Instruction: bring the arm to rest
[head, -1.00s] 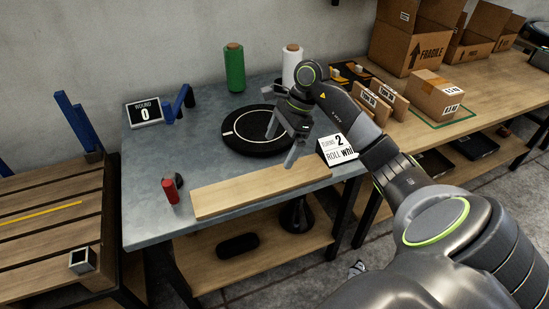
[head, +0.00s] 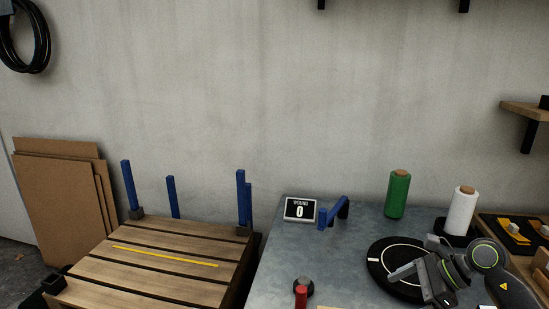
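My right arm comes in from the lower right in the head view. Its gripper (head: 412,279) is over the front part of the round black turntable (head: 378,262) on the grey metal table. The fingers look spread apart, with nothing seen between them. The lower finger is partly cut off by the picture's bottom edge. My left arm and gripper are not in view.
A green roll (head: 398,194) and a white roll (head: 460,212) stand behind the turntable. A sign reading "WOUND 0" (head: 300,210), a blue bracket (head: 335,212) and a red-handled item (head: 301,296) are on the table's left. A slatted pallet (head: 150,262) with blue posts stands left.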

